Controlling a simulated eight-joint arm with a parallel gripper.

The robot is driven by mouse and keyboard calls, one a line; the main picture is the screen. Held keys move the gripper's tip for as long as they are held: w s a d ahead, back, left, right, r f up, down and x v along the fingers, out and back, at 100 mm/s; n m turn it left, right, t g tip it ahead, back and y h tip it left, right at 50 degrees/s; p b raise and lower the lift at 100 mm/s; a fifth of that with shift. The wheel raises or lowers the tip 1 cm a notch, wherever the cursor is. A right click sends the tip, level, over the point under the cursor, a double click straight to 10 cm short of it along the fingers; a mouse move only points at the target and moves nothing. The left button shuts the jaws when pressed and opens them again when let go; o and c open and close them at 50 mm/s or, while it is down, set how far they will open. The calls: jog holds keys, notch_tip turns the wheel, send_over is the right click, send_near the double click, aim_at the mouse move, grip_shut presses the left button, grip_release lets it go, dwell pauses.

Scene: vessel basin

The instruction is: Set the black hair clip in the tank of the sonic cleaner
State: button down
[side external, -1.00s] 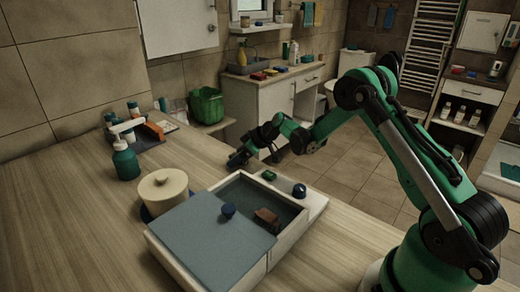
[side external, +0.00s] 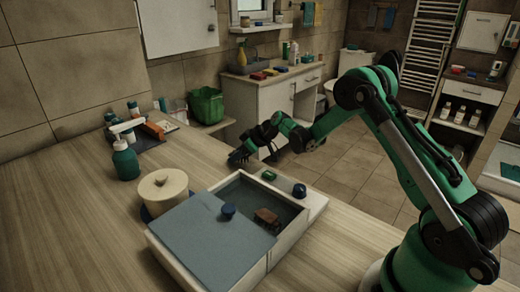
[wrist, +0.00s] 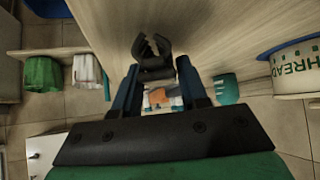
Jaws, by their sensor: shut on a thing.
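My gripper (wrist: 157,78) is shut on the black hair clip (wrist: 152,57), which sticks out past the fingertips in the wrist view. In the side external view my gripper (side external: 240,155) is above the far edge of the wooden counter, beyond the sonic cleaner; the clip is too dark and small to make out there. The sonic cleaner (side external: 313,202) is a white box on the counter. Its blue-grey lid (side external: 205,240), with a dark blue knob, covers the near left part. The tank (side external: 240,190) is open at the far right, with a brown block (side external: 267,216) inside.
A cream lidded pot (side external: 163,188) stands left of the cleaner; its THREAD lettering shows in the wrist view (wrist: 292,68). A teal soap dispenser (side external: 125,160) and a dark tray with bottles stand farther back left. A green basket (side external: 206,106) is beyond the counter. Bare counter lies between.

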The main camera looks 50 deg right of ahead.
notch_tip(320, 180, up, 19)
notch_tip(320, 180, up, 3)
jog(key=n+g+y, duration=0.5)
jog(key=n, duration=0.4)
send_over(238, 206)
notch_tip(238, 206, down, 19)
jog(key=shift+f, duration=0.15)
jog(key=shift+c, duration=2.3)
grip_release()
jog(key=shift+f, duration=0.15)
